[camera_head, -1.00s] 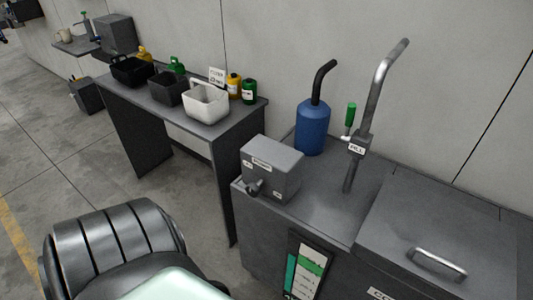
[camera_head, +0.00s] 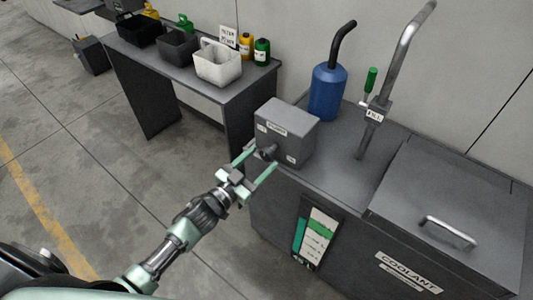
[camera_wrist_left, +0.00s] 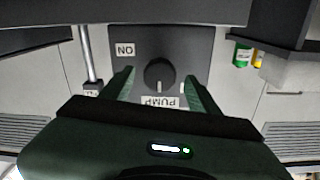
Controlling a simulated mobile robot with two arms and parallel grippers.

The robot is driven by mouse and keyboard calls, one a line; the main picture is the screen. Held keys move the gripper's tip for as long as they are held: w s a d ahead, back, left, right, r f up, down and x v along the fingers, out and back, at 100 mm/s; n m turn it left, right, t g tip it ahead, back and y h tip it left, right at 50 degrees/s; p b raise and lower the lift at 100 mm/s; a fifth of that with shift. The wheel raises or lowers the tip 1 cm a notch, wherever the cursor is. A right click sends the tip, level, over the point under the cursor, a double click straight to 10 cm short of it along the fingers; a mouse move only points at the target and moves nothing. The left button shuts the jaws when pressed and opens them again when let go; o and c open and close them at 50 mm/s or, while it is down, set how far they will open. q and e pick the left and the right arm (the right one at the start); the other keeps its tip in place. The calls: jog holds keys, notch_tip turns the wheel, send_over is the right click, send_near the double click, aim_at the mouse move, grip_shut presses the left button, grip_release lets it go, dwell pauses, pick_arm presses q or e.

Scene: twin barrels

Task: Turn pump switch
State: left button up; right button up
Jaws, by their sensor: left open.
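The pump switch is a dark round knob (camera_head: 268,152) on the front of a grey box (camera_head: 291,124) standing on the coolant cabinet. In the left wrist view the knob (camera_wrist_left: 159,75) has a light mark at its edge near the PUMP label (camera_wrist_left: 160,102), and an ON label (camera_wrist_left: 125,50) sits at upper left; the picture is upside down. My left gripper (camera_head: 262,163) is open, with its two green fingers on either side of the knob. I cannot tell whether they touch it. My right gripper is not in view.
The coolant cabinet (camera_head: 408,272) has a lid with a handle (camera_head: 447,232), a fill pipe with a green lever (camera_head: 370,80) and a blue can (camera_head: 328,92). A side table (camera_head: 130,50) holds bins and bottles. The floor to the left is open.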

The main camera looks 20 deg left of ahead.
aim_at(264, 157)
pick_arm(q)
jog(key=x, duration=0.3)
jog(key=shift+w+f, duration=0.1)
jog(key=shift+w, duration=0.05)
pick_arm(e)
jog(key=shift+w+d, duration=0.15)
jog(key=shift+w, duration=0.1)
pick_arm(q)
grip_shut()
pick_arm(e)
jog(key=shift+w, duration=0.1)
